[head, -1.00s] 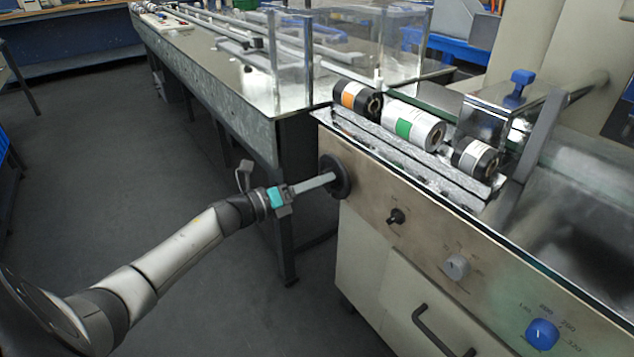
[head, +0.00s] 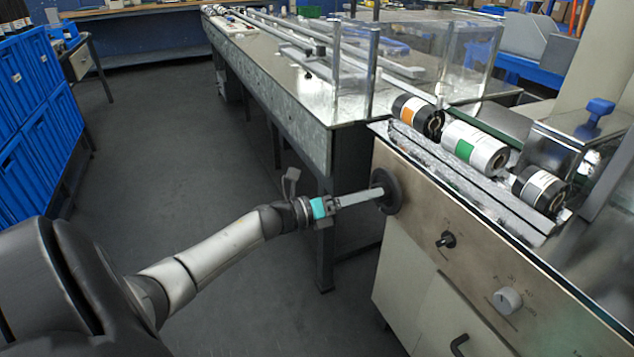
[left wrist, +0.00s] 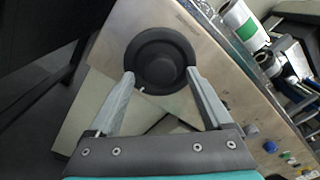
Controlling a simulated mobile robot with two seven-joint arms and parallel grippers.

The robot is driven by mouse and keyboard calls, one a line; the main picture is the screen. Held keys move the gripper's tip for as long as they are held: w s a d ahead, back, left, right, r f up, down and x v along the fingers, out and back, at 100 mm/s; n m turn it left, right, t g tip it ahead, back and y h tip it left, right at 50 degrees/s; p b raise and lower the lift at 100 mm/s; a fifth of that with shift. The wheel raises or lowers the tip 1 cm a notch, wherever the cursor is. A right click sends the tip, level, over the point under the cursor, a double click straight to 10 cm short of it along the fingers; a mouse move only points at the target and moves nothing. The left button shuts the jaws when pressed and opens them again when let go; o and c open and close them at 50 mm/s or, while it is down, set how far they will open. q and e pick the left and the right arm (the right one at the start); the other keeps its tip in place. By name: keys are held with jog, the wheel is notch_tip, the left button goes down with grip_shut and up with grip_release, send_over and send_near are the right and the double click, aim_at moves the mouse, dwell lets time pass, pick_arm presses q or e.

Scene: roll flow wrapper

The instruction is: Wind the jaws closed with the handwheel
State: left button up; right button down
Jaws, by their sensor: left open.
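The black handwheel (head: 391,190) sits on the beige front panel near its left end. My left gripper (head: 376,194) points at it from the left, with its fingertips at the wheel. In the left wrist view, the handwheel (left wrist: 160,58) shows as a dark disc with a round hub. The open left gripper (left wrist: 160,76) has one fingertip on each side of the hub, close to the lower rim; I cannot tell whether they touch it. The long metallic jaws (head: 470,180) lie along the machine's top edge beside the rolls. My right gripper is out of view.
A black roll with an orange label (head: 418,117), a green-labelled roll (head: 475,147) and another black roll (head: 540,190) lie on top. The floor (head: 180,150) at left is clear.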

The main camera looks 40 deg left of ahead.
pick_arm(q)
jog(key=p+v, duration=0.3)
jog(key=v, duration=1)
jog(key=shift+s+a+p, duration=0.15)
jog(key=shift+s+p, duration=0.15)
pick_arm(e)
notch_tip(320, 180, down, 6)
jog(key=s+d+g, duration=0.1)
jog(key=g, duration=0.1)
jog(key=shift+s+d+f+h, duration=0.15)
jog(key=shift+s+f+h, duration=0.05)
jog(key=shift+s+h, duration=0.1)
